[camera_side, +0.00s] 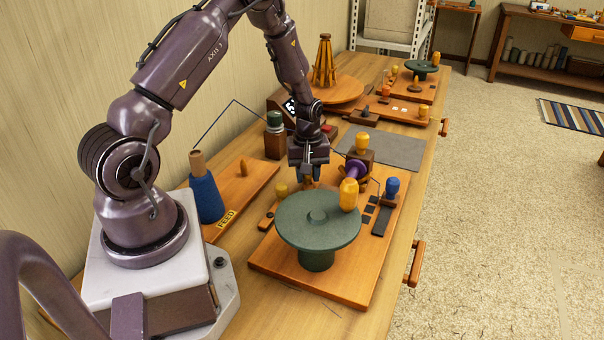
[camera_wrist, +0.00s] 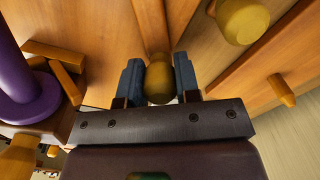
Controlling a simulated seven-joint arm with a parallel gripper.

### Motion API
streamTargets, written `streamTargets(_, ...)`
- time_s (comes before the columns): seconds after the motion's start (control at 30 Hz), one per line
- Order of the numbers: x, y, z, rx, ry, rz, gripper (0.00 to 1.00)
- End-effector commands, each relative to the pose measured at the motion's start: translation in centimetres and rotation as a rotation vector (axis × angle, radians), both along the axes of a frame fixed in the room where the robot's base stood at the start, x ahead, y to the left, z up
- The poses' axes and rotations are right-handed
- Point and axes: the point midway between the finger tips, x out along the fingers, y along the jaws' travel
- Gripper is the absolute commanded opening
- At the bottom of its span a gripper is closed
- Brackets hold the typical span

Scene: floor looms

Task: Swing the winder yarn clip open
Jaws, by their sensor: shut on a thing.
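My gripper (camera_wrist: 159,82) is shut on a rounded yellow knob (camera_wrist: 160,83), with a blue-grey finger on each side of it. A narrow wooden bar (camera_wrist: 152,28) runs from the knob toward the top of the wrist view; I cannot tell for sure that this is the yarn clip. In the side view my gripper (camera_side: 308,178) is low over the back of the winder board (camera_side: 328,284), left of the purple spool (camera_side: 356,171). The gripper mostly hides the held knob there. The spool also shows at the left of the wrist view (camera_wrist: 22,95).
A green disc (camera_side: 318,228) with a yellow handle (camera_side: 348,194) stands in front of my gripper. Another yellow knob (camera_side: 281,189) is close on the left. A blue yarn cone (camera_side: 206,195) stands on the feed board. A grey mat (camera_side: 385,148) lies clear behind.

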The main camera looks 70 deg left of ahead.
Motion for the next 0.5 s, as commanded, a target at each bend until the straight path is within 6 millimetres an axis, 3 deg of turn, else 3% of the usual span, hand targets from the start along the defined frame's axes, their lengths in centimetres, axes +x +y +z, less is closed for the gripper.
streamTargets(0.5,2.4,-1.0,0.1,0.000,0.000,-0.365,0.00)
